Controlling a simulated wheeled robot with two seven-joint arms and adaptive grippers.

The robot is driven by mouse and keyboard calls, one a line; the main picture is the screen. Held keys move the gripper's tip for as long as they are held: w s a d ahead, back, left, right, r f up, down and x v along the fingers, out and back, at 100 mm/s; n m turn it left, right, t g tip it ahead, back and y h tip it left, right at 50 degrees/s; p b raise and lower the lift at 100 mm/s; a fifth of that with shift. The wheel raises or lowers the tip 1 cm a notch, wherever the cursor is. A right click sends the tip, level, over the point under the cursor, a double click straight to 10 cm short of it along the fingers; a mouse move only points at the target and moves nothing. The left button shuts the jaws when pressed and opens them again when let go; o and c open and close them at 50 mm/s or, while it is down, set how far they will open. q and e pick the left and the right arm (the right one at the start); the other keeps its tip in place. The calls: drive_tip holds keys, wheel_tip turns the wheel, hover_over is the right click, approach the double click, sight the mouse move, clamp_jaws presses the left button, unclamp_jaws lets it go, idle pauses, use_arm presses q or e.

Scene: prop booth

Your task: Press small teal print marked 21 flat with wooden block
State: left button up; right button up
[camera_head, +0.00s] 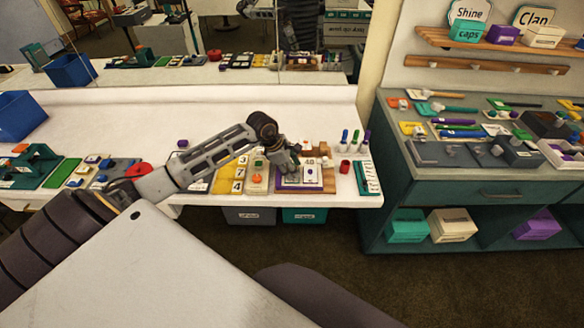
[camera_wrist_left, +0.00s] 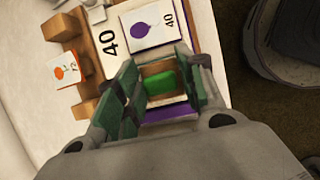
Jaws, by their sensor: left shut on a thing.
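My left gripper (camera_head: 290,172) is over the wooden board (camera_head: 318,188) near the front edge of the white counter. In the left wrist view, the left gripper (camera_wrist_left: 160,88) is shut on a brown wooden block (camera_wrist_left: 152,69) with a green patch on its top. A purple strip shows just below the block. A white card with a purple shape, marked 40 (camera_wrist_left: 150,27), lies beside the fingers. I cannot make out a teal print marked 21; the block and fingers may hide it. My right gripper is not in view.
A card with an orange shape (camera_wrist_left: 64,69) stands in a wooden holder nearby. Upright markers (camera_head: 355,138) and a teal strip (camera_head: 367,178) are to the right. Yellow number cards (camera_head: 238,172) lie to the left. A teal cabinet (camera_head: 480,190) stands at right.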

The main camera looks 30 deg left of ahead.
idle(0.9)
use_arm(q)
drive_tip(key=shift+w+f+b, duration=0.1)
drive_tip(key=shift+f+b, duration=0.3)
idle(0.6)
drive_tip(key=shift+f, duration=0.15)
idle(0.7)
drive_tip(key=shift+s+r+p, duration=0.2)
drive_tip(key=shift+r+p, duration=0.5)
drive_tip(key=shift+r, duration=0.95)
drive_tip(key=shift+s+d+r+p, duration=0.15)
drive_tip(key=shift+r+p, duration=0.45)
drive_tip(key=shift+r, duration=0.8)
